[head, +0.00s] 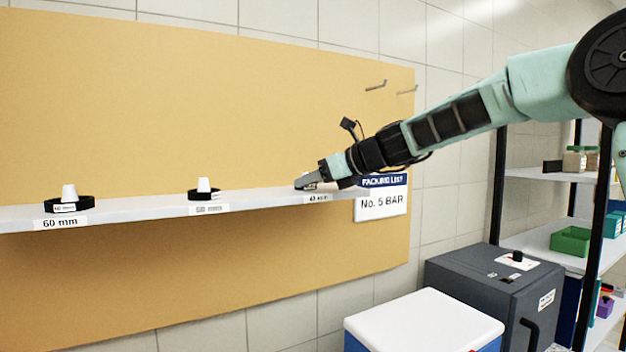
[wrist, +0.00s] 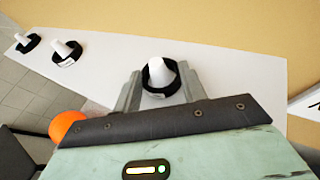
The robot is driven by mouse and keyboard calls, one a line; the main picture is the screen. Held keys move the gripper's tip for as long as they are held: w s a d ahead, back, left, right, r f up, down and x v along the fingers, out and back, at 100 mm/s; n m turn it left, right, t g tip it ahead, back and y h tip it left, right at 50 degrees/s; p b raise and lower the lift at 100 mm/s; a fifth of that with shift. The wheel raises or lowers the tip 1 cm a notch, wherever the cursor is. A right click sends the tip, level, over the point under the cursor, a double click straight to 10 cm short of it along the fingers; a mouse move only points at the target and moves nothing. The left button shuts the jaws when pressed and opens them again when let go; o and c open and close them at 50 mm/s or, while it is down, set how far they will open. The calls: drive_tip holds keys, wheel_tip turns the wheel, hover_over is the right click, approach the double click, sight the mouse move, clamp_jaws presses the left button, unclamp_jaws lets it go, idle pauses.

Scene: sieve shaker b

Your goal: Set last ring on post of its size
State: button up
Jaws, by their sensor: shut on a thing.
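My gripper (head: 308,184) is at the right end of the white shelf (head: 130,212), at the third post. In the wrist view, my gripper (wrist: 160,85) has one finger on each side of a black ring (wrist: 158,94) and is shut on it. The ring is around the white post (wrist: 160,67), whose top shows through it. I cannot tell whether the ring rests flat on the shelf. A large black ring (head: 84,204) is around the post (head: 68,191) at the 60 mm label. A smaller black ring (head: 194,195) is around the middle post (head: 204,185).
A tan board (head: 200,90) stands behind the shelf, with hooks (head: 376,86) at upper right. A packing list sign (head: 381,204) hangs by the shelf's right end. A white-lidded box (head: 424,318) and a dark grey cabinet (head: 470,280) stand below. An orange round thing (wrist: 66,126) shows near my gripper.

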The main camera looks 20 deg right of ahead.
drive_tip(key=shift+f, duration=0.2)
drive_tip(key=o, duration=1)
drive_tip(key=shift+o, duration=0.2)
drive_tip(key=shift+r, duration=0.1)
drive_tip(key=b+v, duration=0.6)
drive_tip(key=v, duration=1.1)
drive_tip(key=shift+s+d, duration=0.15)
